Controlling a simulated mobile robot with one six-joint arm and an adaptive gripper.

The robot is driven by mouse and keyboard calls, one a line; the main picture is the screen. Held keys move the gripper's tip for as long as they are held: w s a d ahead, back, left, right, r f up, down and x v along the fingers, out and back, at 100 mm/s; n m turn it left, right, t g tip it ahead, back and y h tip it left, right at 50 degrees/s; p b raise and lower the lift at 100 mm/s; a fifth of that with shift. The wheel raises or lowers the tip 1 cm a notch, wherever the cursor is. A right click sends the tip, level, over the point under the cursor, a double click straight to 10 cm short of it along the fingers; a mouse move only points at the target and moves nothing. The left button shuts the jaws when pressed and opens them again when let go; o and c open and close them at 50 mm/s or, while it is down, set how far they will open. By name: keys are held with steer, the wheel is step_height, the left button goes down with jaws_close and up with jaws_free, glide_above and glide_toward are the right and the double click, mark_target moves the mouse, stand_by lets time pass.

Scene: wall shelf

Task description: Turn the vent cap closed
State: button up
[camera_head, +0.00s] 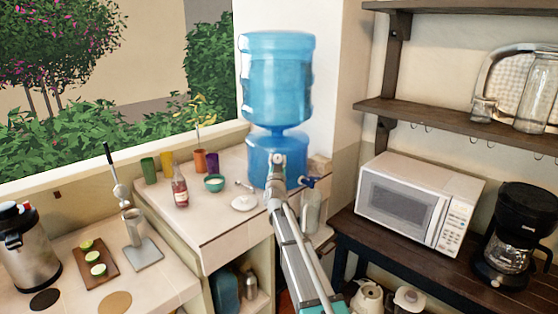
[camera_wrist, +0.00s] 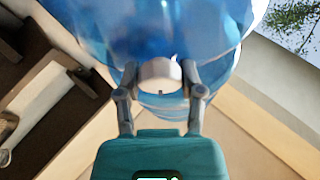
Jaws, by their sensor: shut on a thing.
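The vent cap (camera_wrist: 160,72) is a short white cylinder on the blue water dispenser (camera_head: 260,165), seen in the wrist view. My gripper (camera_wrist: 161,82) has one finger on each side of the cap and is shut on it. In the head view my gripper (camera_head: 277,172) is in front of the dispenser's lower tank, and it and my arm largely hide the cap. The dispenser also fills the top of the wrist view (camera_wrist: 105,28). I cannot tell from these frames how far the cap is turned.
A blue tap (camera_head: 309,182) is just right of my gripper, with a clear glass container (camera_head: 312,212) below. A teal bowl (camera_head: 214,183), a white lid-like piece (camera_head: 243,203) and a red bottle (camera_head: 180,190) stand left on the counter. A microwave (camera_head: 415,205) is to the right.

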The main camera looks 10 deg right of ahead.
steer(key=o, duration=1.2)
steer(key=shift+c, duration=0.2)
steer(key=shift+s+f, duration=0.1)
